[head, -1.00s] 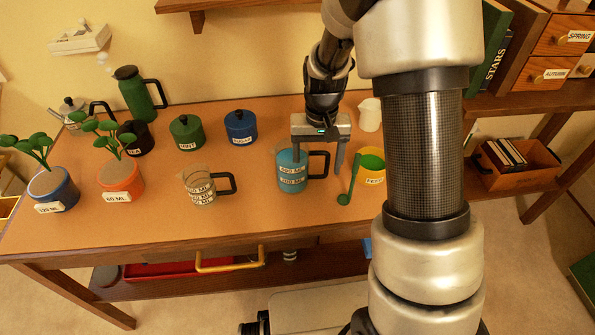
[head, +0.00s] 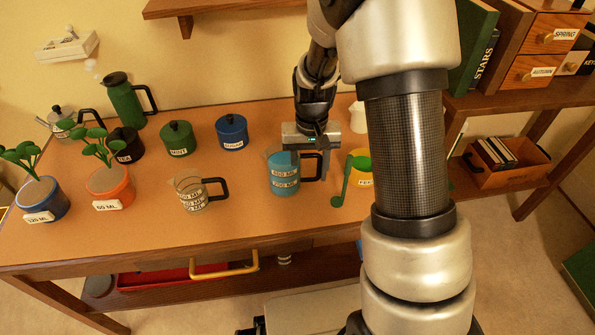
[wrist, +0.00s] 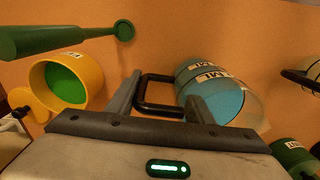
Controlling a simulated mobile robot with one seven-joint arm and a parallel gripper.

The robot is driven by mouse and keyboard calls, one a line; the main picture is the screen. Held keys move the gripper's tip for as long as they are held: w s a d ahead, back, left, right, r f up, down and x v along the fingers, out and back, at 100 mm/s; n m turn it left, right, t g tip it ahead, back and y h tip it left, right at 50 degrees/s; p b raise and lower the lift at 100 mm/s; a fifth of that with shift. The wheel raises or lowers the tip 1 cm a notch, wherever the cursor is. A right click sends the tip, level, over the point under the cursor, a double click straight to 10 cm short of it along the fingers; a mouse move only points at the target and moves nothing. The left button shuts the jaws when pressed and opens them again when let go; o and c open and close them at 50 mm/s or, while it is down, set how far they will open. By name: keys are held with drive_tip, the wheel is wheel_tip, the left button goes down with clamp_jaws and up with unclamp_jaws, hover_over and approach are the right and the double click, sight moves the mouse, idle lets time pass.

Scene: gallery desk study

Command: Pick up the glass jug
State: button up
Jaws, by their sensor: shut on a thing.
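A glass jug (head: 283,178) with blue contents, measure labels and a black handle stands upright on the desk in the head view. It also shows in the wrist view (wrist: 221,94), with its black handle (wrist: 147,92) between the fingers. My gripper (head: 309,163) is over the jug's handle side, pointing down. In the wrist view my gripper (wrist: 162,100) is shut on this jug at its handle; the exact finger contact is partly hidden. A second clear jug (head: 193,195), with labels and a black handle, stands to the left and looks empty.
Blue (head: 231,131) and green (head: 178,138) canisters stand behind. Two potted plants are at the left. Bare desk lies in front of the canisters.

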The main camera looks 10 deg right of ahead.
wheel_tip(320, 180, up, 10)
drive_tip(key=shift+r+p, duration=0.1)
drive_tip(key=shift+p, duration=0.95)
drive_tip(key=shift+n, duration=0.6)
drive_tip(key=r, duration=0.1)
drive_tip(key=d+r, duration=0.1)
drive_tip(key=r, duration=0.2)
drive_tip(key=shift+s+d+r, duration=0.2)
drive_tip(key=shift+s+d, duration=0.1)
drive_tip(key=shift+s, duration=0.05)
drive_tip(key=shift+a, duration=0.1)
